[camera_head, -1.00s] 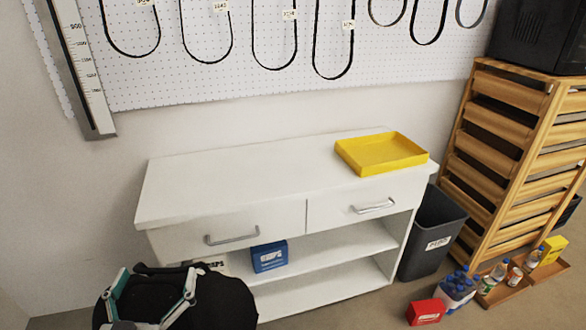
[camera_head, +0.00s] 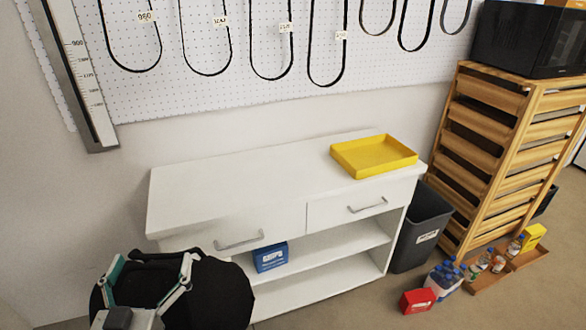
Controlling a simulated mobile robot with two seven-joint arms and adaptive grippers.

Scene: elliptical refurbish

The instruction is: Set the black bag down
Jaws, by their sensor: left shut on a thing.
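The black bag (camera_head: 215,293) is a dark, rounded shape at the bottom left of the head view, in front of the white cabinet's left end. My left gripper (camera_head: 150,268), with grey and teal fingers, reaches over the bag and is shut on it. Part of the bag lies behind the gripper and its lower side is hard to make out, so I cannot tell whether it touches the floor. My right gripper is not in view.
The white cabinet (camera_head: 215,190) has a mostly bare top with a yellow tray (camera_head: 373,157) at its right and a blue box (camera_head: 270,256) on a shelf. A dark bin (camera_head: 418,235), wooden rack (camera_head: 480,160), red box (camera_head: 417,301) and bottles (camera_head: 445,277) stand right.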

